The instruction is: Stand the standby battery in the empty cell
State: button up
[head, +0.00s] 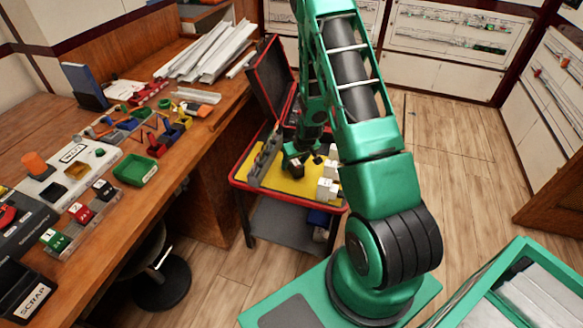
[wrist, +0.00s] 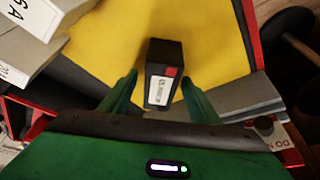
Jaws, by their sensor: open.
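The standby battery appears to be a small black block (wrist: 165,62) with a white label and a red square. In the wrist view it is on or over the yellow mat. My gripper (wrist: 159,82) is open, with one green finger on each side of the block; a gap shows at the left finger, and contact on the right cannot be told. In the head view my gripper (head: 297,155) is low over the cart, with a dark block (head: 297,169) at its fingers. I cannot make out the empty cell for certain in either view.
The yellow-matted cart (head: 262,188) has a red rim, a grey rack (head: 263,158) on its left and pale blocks (head: 327,186) on its right. The open red case lid (head: 270,78) rises behind. The bench (head: 150,190) at left carries a green tray (head: 135,169) and many parts.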

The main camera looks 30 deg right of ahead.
jog(key=shift+f, duration=0.15)
grip_shut()
dwell(0.4)
notch_tip(320, 180, up, 11)
jog(key=shift+f, duration=0.2)
jog(key=shift+a, duration=0.1)
